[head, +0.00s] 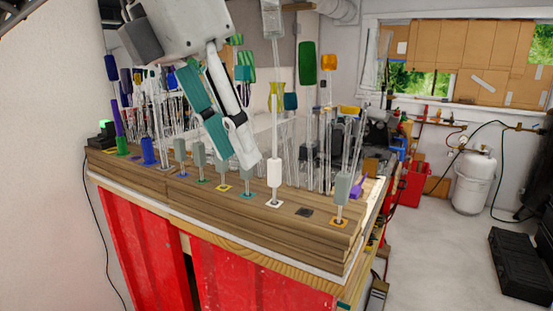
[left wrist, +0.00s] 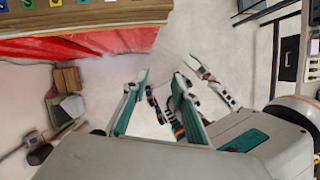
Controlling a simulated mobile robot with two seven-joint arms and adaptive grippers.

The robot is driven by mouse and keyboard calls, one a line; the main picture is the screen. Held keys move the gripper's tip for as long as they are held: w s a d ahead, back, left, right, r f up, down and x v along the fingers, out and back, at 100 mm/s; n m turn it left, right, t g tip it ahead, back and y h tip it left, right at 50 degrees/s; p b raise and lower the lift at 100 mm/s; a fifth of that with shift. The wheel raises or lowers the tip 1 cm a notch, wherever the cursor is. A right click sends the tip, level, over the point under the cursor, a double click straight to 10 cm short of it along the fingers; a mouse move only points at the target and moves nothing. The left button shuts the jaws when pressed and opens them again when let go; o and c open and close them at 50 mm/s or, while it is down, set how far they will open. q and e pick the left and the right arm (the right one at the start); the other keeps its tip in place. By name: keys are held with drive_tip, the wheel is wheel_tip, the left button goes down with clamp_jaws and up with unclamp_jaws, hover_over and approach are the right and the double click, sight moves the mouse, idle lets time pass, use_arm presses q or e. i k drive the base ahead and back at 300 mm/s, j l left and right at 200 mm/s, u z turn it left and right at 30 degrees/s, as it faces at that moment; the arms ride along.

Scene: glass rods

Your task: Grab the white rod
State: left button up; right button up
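The white rod (head: 275,172) stands upright on a white-marked spot of the wooden rack in the head view. It has a white sleeve low on a clear glass shaft. The white rod is not visible there. A jointed white and dark part (left wrist: 212,82) in that view may be my right gripper; its fingers are unclear.
The wooden rack (head: 300,222) on a red cabinet (head: 255,278) holds several upright glass rods. A grey-sleeved rod (head: 342,188) stands right of the white one. Colored handles crowd behind. A white tank (head: 473,180) and a black case (head: 520,265) stand on the floor at right.

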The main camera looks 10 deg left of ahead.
sight(274, 164)
drive_tip(key=i, duration=0.85)
